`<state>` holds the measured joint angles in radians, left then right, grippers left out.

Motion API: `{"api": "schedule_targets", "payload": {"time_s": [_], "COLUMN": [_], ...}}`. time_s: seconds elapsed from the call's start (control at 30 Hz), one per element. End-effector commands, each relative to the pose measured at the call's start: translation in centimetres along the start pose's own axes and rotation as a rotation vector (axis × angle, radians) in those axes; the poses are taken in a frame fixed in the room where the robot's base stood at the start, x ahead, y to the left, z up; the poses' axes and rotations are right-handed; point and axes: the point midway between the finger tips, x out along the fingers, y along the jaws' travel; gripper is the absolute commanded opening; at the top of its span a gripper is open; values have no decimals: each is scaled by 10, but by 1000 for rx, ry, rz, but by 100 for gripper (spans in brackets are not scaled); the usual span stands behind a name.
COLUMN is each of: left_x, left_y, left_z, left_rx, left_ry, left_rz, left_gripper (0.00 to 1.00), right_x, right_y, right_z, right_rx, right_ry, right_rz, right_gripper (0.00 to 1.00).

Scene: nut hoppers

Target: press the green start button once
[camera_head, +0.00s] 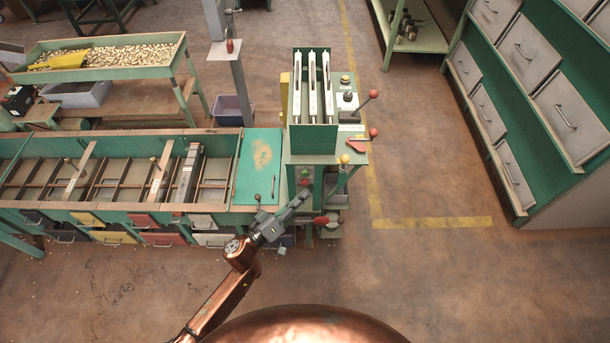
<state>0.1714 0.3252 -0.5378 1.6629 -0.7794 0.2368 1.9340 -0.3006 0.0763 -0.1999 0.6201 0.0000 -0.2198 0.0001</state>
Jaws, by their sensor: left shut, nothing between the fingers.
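My left gripper (304,194) reaches up from the lower left on a copper-coloured arm, its fingers shut and empty. Its tips are just below a small control panel on the front of the green machine (315,140). On that panel a small green button (305,172) shows, with a reddish one (305,182) below it, nearer the fingertips. The tips look close to the panel, but I cannot tell whether they touch anything. My right gripper is not in view.
Red-knobbed levers (372,94) stick out on the machine's right. A long green hopper bench (110,215) with drawers runs left. A tray of brass-coloured pieces (185,48) stands behind. The floor (440,270) at right is clear up to the drawer cabinet (545,200).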

Motion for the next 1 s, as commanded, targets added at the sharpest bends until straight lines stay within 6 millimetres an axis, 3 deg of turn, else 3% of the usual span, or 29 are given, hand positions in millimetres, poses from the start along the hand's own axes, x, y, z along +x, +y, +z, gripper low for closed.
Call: {"api": "schedule_targets", "payload": {"time_s": [0.07,0.37,1.0], "left_x": [8,26,27], "left_y": [-8,-17,-20], "left_z": [-4,-19,-20], "left_rx": [1,0,0], "left_ry": [0,1,1], "left_rz": [0,1,0], "left_gripper": [0,0,0], "right_x": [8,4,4], "right_y": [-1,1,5], "right_z": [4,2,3], "right_rx": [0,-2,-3], "right_ry": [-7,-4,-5], "right_rz": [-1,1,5], "right_gripper": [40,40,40]}}
